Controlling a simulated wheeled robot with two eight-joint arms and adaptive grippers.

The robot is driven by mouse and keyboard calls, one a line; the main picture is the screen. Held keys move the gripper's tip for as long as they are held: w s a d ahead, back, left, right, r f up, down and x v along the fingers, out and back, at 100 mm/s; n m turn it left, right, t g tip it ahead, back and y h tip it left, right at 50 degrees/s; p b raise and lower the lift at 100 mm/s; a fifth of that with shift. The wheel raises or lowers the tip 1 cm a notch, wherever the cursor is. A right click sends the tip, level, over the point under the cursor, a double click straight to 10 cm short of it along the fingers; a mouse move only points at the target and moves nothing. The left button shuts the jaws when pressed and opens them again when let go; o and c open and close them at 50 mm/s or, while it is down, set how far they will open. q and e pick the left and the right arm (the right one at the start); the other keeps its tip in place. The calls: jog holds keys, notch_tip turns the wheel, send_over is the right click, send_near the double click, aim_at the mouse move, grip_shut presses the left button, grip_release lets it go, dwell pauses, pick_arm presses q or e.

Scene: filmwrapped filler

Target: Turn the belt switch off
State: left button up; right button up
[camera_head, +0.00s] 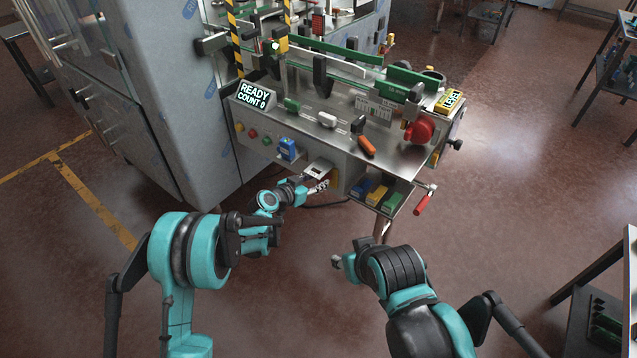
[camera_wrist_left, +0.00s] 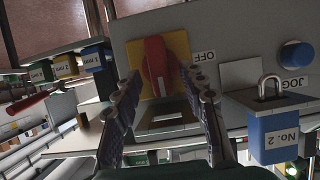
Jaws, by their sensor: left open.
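The belt switch is a red rotary knob (camera_wrist_left: 156,62) on a yellow plate (camera_wrist_left: 179,45), in the left wrist view. Its handle stands roughly upright in that picture, and an upside-down OFF label (camera_wrist_left: 203,57) is beside the plate at right. My left gripper (camera_wrist_left: 163,86) is open, with one finger on each side of the knob's lower part; I cannot tell whether they touch it. In the head view my left gripper (camera_head: 320,186) is at the machine's front panel and mostly hides the switch. My right gripper (camera_head: 338,262) hangs in free space, its fingers too small to read.
A blue No. 2 padlock (camera_wrist_left: 276,137) hangs beside the switch, near a blue JOG button (camera_wrist_left: 296,54). Coloured bins (camera_head: 376,195) and a red-handled crank (camera_head: 422,203) are to the right in the head view. A READY display (camera_head: 254,95) stands above. Floor in front is clear.

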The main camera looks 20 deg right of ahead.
pick_arm(q)
jog(key=shift+x, duration=0.9)
jog(key=shift+r, duration=0.1)
grip_shut()
jog(key=n+g+h, duration=0.1)
jog(key=n+h, duration=0.1)
jog(key=n, duration=0.2)
jog(key=f+n+g+h, duration=0.1)
jog(key=n+h, duration=0.1)
jog(key=n, duration=0.2)
jog(key=w+a+n+g+h, duration=0.1)
jog(key=n+h, duration=0.1)
jog(key=n, duration=0.3)
jog(key=shift+f+g+h, duration=0.25)
jog(key=shift+g+h, duration=0.05)
jog(key=shift+n, duration=0.3)
